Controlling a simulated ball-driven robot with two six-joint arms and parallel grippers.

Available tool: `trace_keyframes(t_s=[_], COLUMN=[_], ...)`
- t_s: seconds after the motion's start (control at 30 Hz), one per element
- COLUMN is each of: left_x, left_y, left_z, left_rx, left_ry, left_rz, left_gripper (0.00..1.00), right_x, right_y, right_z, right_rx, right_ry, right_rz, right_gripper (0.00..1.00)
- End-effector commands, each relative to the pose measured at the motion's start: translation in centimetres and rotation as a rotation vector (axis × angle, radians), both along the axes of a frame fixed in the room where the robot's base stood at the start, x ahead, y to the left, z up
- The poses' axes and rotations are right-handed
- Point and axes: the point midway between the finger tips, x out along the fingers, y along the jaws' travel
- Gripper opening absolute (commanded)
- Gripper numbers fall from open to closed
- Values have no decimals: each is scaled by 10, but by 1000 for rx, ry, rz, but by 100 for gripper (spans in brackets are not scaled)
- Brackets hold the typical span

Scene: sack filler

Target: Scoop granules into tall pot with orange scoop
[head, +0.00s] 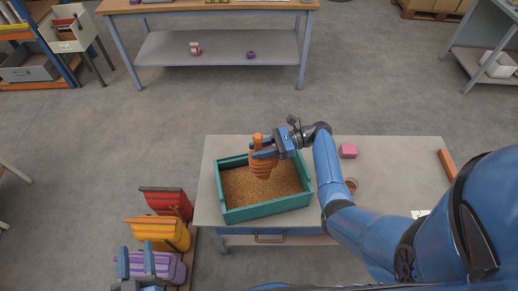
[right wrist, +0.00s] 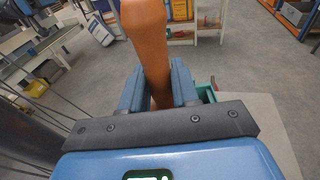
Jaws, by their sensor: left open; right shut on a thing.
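The orange scoop (head: 262,171) is upright over the teal box (head: 268,211) of tan granules (head: 243,190). My right gripper (head: 266,154) is shut on the scoop; in the right wrist view, the orange handle (right wrist: 147,40) rises between its fingers (right wrist: 158,88). I cannot tell whether the scoop touches the granules or holds any. A small round container with a brown rim (head: 351,185) stands on the table right of the box, partly beside my right arm; I cannot tell if it is the tall pot.
A pink block (head: 348,151) lies on the grey table (head: 395,165), and an orange-brown bar (head: 447,163) lies along its right edge. Red (head: 167,202), yellow (head: 158,232) and purple (head: 170,270) containers stand left of the table. My right arm covers the table's right front.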

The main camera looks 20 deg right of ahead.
Motion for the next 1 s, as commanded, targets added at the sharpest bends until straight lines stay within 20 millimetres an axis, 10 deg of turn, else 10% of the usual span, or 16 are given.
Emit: trace_keyframes(t_s=[0.33, 0.67, 1.0], left_x=[0, 0, 0], left_y=[0, 0, 0], left_z=[5, 56, 44], left_rx=[0, 0, 0], left_ry=[0, 0, 0], left_rz=[0, 0, 0], left_gripper=[48, 48, 48], right_x=[0, 0, 0], right_y=[0, 1, 1], right_z=[3, 23, 29], right_rx=[-10, -215, -477], right_ry=[-1, 6, 16], right_rz=[0, 1, 1], right_gripper=[0, 0, 0])
